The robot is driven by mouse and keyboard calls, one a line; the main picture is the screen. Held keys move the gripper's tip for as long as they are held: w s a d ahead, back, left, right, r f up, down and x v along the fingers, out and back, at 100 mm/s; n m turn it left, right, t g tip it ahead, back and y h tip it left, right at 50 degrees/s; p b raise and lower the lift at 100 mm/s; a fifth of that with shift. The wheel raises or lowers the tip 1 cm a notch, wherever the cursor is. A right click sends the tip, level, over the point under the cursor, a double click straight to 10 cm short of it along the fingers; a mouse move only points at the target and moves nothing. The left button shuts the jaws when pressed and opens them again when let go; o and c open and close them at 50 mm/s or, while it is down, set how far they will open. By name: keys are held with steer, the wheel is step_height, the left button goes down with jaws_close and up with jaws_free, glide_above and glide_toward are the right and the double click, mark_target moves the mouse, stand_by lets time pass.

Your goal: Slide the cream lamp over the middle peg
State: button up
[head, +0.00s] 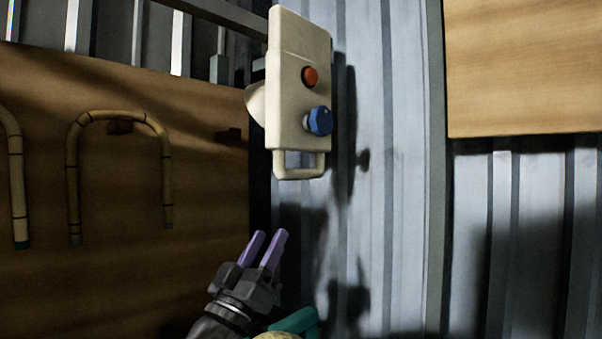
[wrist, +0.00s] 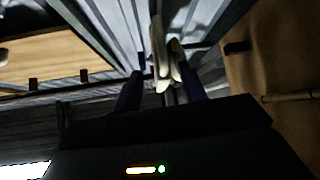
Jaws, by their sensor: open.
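The cream lamp (head: 290,90), a box with a red button, a blue knob and a loop handle at its lower end, is at the upper middle of the head view, before the grey corrugated wall. My gripper (head: 266,236) is open and empty below the handle, apart from it. In the wrist view a cream shape (wrist: 159,55), seemingly the lamp, shows beyond and between my fingers. A dark peg (head: 228,135) is bare at the right of the left wooden board; another peg (head: 120,127) is under a bent cane. I cannot tell which peg is the middle one.
Bent rattan canes (head: 71,180) hang on the left board (head: 205,260). A lighter wooden panel (head: 520,70) is at the upper right. A teal piece (head: 298,321) is partly visible at the bottom edge. The space between gripper and lamp handle looks clear.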

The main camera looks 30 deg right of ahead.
mark_target(303, 174)
steer(key=p+x, duration=0.8)
steer(key=x, duration=0.9)
jaws_close()
